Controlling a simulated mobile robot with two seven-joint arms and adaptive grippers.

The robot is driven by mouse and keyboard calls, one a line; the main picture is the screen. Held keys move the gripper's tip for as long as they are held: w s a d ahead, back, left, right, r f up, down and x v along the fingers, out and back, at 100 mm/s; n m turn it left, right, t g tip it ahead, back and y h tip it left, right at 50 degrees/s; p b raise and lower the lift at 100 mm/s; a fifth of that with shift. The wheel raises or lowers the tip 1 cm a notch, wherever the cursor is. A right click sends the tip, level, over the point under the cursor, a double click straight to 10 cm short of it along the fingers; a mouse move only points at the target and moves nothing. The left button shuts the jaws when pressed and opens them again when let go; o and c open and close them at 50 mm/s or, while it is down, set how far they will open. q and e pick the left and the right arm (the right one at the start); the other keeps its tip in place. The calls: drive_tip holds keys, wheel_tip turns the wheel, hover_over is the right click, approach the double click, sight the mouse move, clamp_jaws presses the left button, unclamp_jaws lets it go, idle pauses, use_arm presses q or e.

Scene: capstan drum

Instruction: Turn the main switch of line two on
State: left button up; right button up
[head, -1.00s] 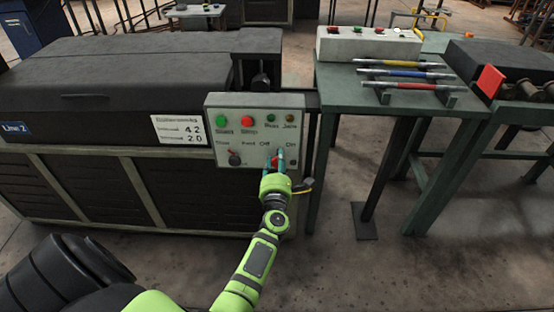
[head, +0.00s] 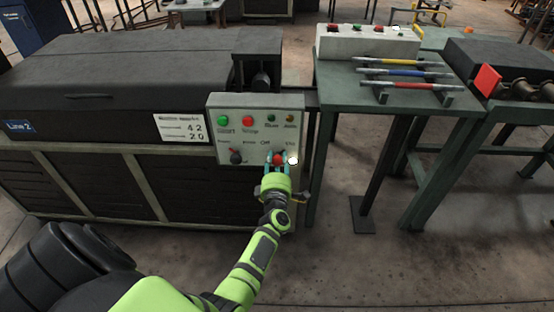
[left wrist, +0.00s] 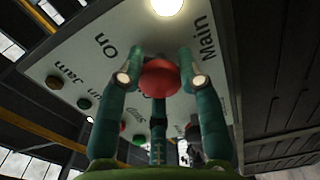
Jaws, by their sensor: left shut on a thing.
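The grey control panel (head: 262,134) is on the front of the machine marked Line 2 (head: 17,126). The red main switch knob (head: 278,160) is at its lower right. In the left wrist view the red knob (left wrist: 160,77) sits between the fingertips of the gripper (left wrist: 161,80). The words On and Main are readable there. A round lamp (head: 293,160) beside the knob glows white, also in the left wrist view (left wrist: 166,5). My right gripper is not in view.
A green start button (head: 224,121), a red stop button (head: 248,121) and a dark selector (head: 236,157) share the panel. A green table (head: 340,84) to the right bears a button box (head: 340,47) and coloured bars. The floor in front is clear.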

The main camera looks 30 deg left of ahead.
use_arm(q)
drive_tip(key=shift+w+d+r+m, duration=0.25)
drive_tip(key=shift+d+m, duration=0.05)
drive_tip(key=o, duration=1.2)
drive_tip(key=shift+c, duration=0.2)
drive_tip(key=shift+f, duration=0.15)
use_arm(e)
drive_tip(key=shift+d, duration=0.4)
